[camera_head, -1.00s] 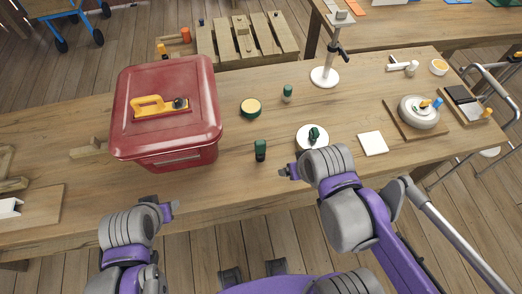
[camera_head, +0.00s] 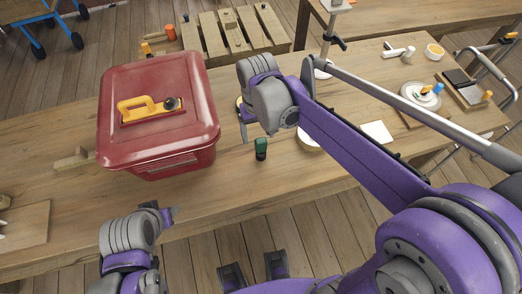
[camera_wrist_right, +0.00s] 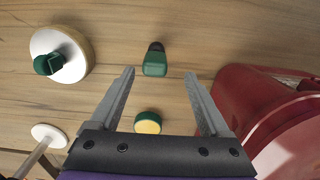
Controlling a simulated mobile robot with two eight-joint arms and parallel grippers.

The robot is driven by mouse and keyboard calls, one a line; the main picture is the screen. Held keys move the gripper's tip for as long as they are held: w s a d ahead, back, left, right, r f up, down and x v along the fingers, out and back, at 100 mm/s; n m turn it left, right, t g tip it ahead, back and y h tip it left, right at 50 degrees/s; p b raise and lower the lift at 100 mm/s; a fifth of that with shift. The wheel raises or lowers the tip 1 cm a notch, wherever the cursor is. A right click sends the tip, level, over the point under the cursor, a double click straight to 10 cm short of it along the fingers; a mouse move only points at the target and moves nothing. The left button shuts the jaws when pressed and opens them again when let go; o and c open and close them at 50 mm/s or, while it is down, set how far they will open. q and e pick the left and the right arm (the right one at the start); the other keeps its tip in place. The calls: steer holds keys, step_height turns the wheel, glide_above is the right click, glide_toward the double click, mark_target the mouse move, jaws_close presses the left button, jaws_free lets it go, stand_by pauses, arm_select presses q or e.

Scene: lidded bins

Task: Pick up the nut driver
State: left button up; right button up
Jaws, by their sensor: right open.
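A short upright tool with a green body and a dark end (camera_head: 261,149) stands on the wooden table, right of the red box; it may be the nut driver, but I cannot tell surely. In the right wrist view this green tool (camera_wrist_right: 154,62) lies just beyond and between the fingertips. My right gripper (camera_wrist_right: 161,74) is open and empty. In the head view my right gripper (camera_head: 244,130) hangs over the table, behind and left of the tool, apart from it. My left gripper (camera_head: 168,215) is at the table's front edge; its jaws are unclear.
A red lidded box (camera_head: 158,110) with a yellow handle stands left. A green-and-yellow round tin (camera_wrist_right: 148,122) lies under my right gripper. A white square (camera_head: 377,132) lies right.

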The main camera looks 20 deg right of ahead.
mark_target(261, 140)
steer(key=f, duration=0.6)
steer(key=shift+d, duration=0.4)
steer(key=shift+r, duration=0.1)
jaws_close()
